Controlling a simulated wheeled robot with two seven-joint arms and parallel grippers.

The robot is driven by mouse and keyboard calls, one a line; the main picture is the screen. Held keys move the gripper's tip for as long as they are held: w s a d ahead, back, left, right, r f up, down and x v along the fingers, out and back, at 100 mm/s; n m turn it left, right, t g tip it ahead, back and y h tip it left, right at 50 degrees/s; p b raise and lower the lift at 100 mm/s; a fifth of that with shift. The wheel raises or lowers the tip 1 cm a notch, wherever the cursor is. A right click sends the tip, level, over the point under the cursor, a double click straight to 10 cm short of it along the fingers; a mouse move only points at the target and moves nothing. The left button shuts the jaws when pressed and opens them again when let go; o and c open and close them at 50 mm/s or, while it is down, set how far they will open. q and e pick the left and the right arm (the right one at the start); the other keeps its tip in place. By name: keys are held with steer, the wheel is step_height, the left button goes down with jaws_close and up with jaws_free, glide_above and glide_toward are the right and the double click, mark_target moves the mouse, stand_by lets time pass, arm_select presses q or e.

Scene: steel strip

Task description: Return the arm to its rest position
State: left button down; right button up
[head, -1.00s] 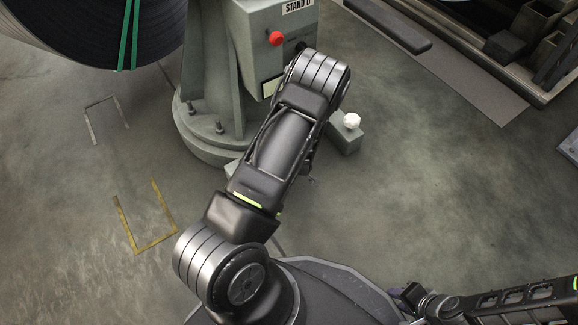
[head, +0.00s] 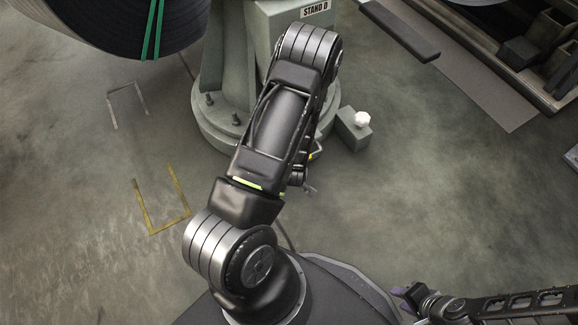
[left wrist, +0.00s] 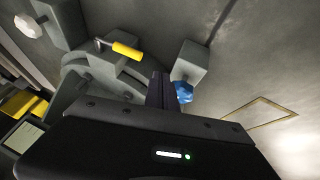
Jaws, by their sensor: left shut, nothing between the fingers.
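My left arm reaches up the middle of the head view, in front of the grey stand. Its forearm hides most of the hand; small dark parts show at its right side. In the left wrist view my left gripper (left wrist: 162,78) has its dark fingers together with nothing between them. Beyond it are a yellow handle (left wrist: 127,51) and a blue knob (left wrist: 184,92) beside a grey box (left wrist: 190,63). I cannot tell whether the fingers touch any of these. My right gripper (head: 408,295) is low at the right in the head view, too small to read its jaws.
The grey stand (head: 262,20) marked "STAND D" bears a large dark coil (head: 110,20) with green straps. A block with a white knob (head: 362,119) stands right of it. A yellow floor mark (head: 160,222) lies left.

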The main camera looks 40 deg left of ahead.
stand_by(0.6)
